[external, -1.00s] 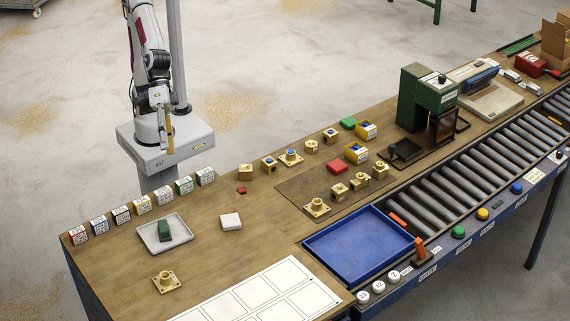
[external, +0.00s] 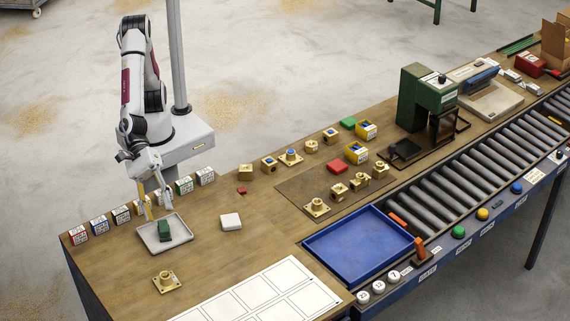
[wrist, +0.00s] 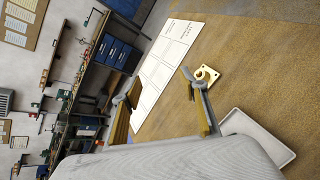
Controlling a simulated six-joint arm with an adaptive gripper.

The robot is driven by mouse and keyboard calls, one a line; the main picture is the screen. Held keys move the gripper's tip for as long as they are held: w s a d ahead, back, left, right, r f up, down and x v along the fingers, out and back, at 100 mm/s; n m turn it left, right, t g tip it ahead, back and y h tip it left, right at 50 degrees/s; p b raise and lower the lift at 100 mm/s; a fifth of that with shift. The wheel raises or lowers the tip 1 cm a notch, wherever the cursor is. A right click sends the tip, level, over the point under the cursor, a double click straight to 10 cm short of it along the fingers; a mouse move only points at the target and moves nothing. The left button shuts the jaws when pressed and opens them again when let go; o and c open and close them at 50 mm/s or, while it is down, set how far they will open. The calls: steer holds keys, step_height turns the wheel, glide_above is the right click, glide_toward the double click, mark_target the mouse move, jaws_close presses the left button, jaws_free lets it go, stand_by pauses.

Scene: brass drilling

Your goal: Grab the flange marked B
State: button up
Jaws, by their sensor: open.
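A brass flange (external: 166,281) with a square base and raised hub stands alone near the table's left front. It also shows in the wrist view (wrist: 204,76), beyond one fingertip. My gripper (external: 159,204) is open and empty above the back of the small white tray, behind the lone flange. Its spread fingers (wrist: 160,84) also show in the wrist view.
The white tray (external: 182,240) holds a green block (external: 164,230). Several labelled boxes (external: 121,214) line the back left edge. A white block (external: 231,221) lies right of the tray. The blue bin (external: 330,270) and white grid sheet (external: 245,299) lie front right.

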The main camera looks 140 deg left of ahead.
steer(key=w+d+f+n+y, duration=0.2)
steer(key=d+f+n, duration=0.2)
steer(key=f+n, duration=0.3)
steer(key=n+t+y, duration=0.1)
steer(key=n+y, duration=0.2)
steer(key=n, duration=0.2)
glide_toward(162, 272)
steer(key=w, duration=0.1)
steer(key=w+a, duration=0.1)
steer(key=w, duration=0.1)
steer(key=shift+w+a+f, duration=0.15)
steer(key=shift+w+f, duration=0.1)
steer(key=shift+w, duration=0.1)
steer(key=shift+s+f+n, duration=0.2)
steer(key=shift+f+n, duration=0.2)
steer(key=shift+f, duration=0.2)
steer(key=shift+x, duration=1.2)
steer(key=shift+w, duration=0.1)
steer(key=shift+w, duration=0.15)
steer(key=shift+x, duration=1.3)
steer(key=shift+w+d+f, duration=0.1)
steer(key=shift+w+f, duration=0.1)
steer(key=shift+w, duration=0.4)
steer(key=shift+w+d+f, duration=0.1)
steer(key=shift+w+f, duration=0.1)
steer(key=shift+w, duration=0.35)
